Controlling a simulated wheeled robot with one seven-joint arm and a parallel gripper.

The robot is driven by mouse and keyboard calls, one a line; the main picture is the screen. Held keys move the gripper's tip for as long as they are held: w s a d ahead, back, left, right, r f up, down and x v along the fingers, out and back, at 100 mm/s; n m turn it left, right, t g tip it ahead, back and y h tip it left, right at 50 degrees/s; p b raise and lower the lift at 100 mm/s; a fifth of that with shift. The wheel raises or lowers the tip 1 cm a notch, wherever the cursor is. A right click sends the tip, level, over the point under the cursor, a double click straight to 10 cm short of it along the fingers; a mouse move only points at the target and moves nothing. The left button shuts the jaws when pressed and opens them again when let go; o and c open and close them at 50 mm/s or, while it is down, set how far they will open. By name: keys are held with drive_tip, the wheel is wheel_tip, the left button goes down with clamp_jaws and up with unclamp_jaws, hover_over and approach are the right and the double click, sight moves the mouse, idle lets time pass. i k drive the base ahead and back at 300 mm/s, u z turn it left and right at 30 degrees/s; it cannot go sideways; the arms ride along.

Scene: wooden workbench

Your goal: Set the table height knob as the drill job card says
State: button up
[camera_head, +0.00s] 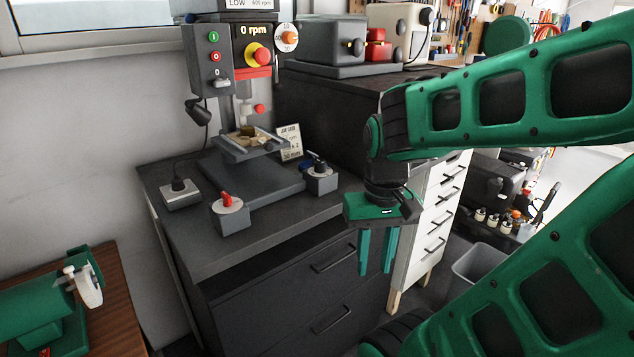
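A drill press (240,100) stands on a dark cabinet, its display reading 0 rpm. A white job card (289,140) leans beside its table (243,152); most print is too small to read, the bottom line seems to say 30 mm. A grey box with a red-pointer knob (227,203) sits at the base's front left corner. Another box with a dark knob (320,168) sits at its right. I cannot tell which is the table height knob. My gripper (376,270) points down, fingers apart and empty, in front of the cabinet's right side, clear of both knobs.
A small grey box with a black knob and cable (181,190) lies left of the base. An orange dial (286,38) and a red-yellow stop button (258,55) are on the drill head. A green machine (40,305) stands on a wooden bench at lower left.

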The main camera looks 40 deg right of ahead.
sight(320, 168)
drive_tip(key=u, duration=1.4)
drive_tip(key=k, duration=1.65)
drive_tip(key=z, duration=1.35)
drive_tip(key=i, duration=0.85)
drive_tip(key=z, duration=0.1)
